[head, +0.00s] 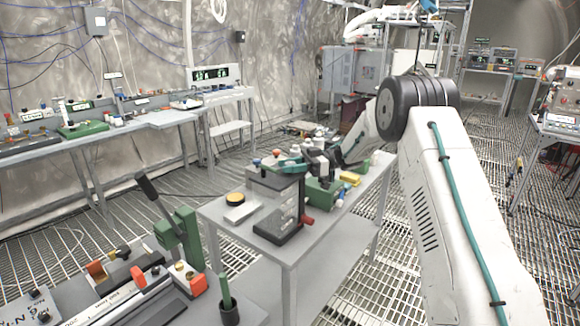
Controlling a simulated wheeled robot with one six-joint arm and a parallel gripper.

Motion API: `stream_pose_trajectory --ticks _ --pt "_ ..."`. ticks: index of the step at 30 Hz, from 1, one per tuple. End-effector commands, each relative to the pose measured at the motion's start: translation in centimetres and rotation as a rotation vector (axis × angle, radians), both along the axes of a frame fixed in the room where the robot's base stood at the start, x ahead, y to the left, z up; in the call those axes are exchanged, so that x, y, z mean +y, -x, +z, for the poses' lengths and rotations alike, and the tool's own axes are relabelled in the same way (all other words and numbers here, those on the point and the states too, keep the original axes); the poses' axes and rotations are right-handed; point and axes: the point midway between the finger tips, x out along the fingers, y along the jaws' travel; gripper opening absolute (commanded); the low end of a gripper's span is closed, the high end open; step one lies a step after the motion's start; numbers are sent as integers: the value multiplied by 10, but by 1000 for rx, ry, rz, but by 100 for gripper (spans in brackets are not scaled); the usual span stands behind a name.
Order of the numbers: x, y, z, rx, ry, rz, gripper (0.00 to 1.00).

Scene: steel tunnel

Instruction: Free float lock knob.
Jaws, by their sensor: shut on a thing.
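A grey block-shaped device (277,204) stands on a dark base near the front of the small grey table. A red knob (307,221) sticks out low on its right side, and small coloured knobs sit on its top. I cannot tell from this view which one is the float lock knob. My gripper (306,163) reaches in from the right, just above the device's top right side. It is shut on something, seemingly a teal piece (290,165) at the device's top. The contact is small and partly hidden by the dark jaws.
On the grey table (290,255) a green box (322,195), a yellow block (350,179) and small bottles crowd behind the device. A round yellow-topped item (235,198) lies left. A bench with a green lever press (180,240) stands front left. Grating floor is open right of the table.

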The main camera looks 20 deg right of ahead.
Motion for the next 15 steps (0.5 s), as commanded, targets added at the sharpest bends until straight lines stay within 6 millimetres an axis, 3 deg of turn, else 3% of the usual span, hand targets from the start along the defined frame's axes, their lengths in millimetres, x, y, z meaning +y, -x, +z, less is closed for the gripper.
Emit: stream_pose_trajectory --ticks 1,2,4,15 --pt "-3 -2 3 -6 0 -9 8" --pt "-3 -2 3 -6 0 -9 33" --pt "-2 -2 2 -6 0 -9 51" --pt "-4 -1 1 -3 0 -2 51"
